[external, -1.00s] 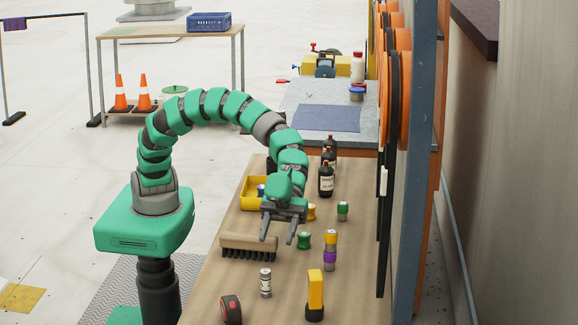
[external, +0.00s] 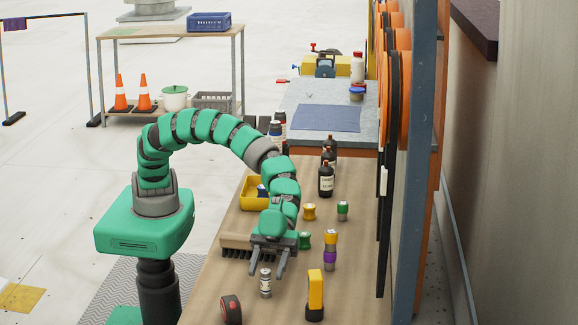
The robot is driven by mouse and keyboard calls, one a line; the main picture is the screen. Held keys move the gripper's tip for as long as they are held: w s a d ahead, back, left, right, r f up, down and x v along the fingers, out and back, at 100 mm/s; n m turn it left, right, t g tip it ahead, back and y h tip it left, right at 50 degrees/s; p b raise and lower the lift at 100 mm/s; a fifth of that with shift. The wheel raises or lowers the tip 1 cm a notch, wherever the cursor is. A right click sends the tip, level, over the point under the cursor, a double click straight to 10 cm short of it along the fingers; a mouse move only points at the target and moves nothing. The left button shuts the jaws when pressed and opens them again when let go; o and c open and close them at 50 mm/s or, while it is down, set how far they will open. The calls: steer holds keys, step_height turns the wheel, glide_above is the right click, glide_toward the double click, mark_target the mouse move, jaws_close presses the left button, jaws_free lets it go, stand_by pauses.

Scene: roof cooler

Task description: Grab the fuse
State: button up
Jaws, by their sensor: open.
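The fuse, which I take to be the small pale cylinder (external: 265,284) with a dark-marked label, stands upright on the wooden bench near its front. My gripper (external: 267,275) is open and points down toward the front of the bench. In the picture its two fingers lie on either side of the fuse's upper part, with nothing held. I cannot tell from this view whether the fingers are level with the fuse or above it.
A brush (external: 235,247) lies just behind my gripper. A red and black tape measure (external: 231,309) is at front left, and a yellow tool (external: 315,292) stands to the right. Green (external: 305,240) and yellow (external: 310,211) spools and a yellow-purple stack (external: 330,252) stand behind right.

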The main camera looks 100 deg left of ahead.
mark_target(265, 280)
steer(key=shift+f+x, duration=0.2)
steer(key=shift+x, duration=1.85)
steer(key=shift+a, duration=0.1)
jaws_close()
steer(key=shift+r, duration=0.1)
